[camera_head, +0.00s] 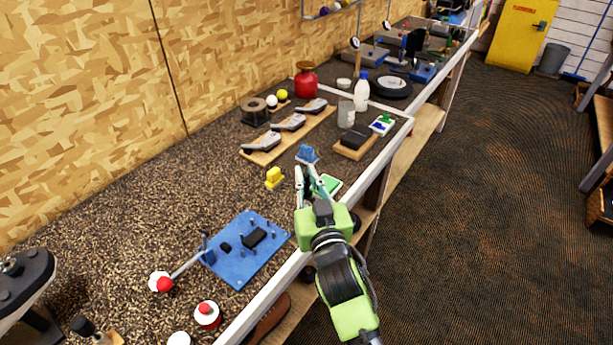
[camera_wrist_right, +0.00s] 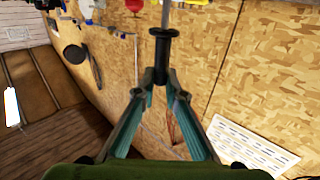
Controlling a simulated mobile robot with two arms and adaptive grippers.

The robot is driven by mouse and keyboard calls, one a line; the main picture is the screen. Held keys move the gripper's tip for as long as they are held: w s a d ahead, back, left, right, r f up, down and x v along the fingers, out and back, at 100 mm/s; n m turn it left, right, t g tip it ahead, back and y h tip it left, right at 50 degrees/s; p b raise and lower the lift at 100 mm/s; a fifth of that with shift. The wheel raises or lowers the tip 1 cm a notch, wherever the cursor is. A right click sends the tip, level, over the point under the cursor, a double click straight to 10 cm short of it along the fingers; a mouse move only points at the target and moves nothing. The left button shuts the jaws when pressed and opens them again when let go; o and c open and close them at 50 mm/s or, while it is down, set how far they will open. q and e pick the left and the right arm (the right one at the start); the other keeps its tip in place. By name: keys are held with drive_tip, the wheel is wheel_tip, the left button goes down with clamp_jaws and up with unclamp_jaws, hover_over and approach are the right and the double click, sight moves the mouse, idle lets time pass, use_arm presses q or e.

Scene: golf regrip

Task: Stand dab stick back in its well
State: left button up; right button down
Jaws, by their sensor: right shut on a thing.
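In the head view the stick is not clear against the gripper. I cannot tell which object is its well. My left gripper is not in view.
A blue pegged board (camera_head: 240,270) lies nearer on the bench. A yellow block (camera_head: 274,178) and a blue block (camera_head: 308,153) stand near the gripper. Club heads on a wooden board (camera_head: 262,156), a red canister (camera_head: 306,80) and a white bottle (camera_head: 361,93) are farther back.

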drive_tip(key=shift+f, duration=0.1)
drive_tip(key=shift+f+b, duration=0.55)
drive_tip(key=shift+f, duration=0.1)
drive_tip(key=c, duration=2)
unclamp_jaws()
wheel_tip(320, 180, up, 8)
drive_tip(key=p, duration=0.7)
drive_tip(key=shift+r+p, duration=0.1)
drive_tip(key=shift+p, duration=0.3)
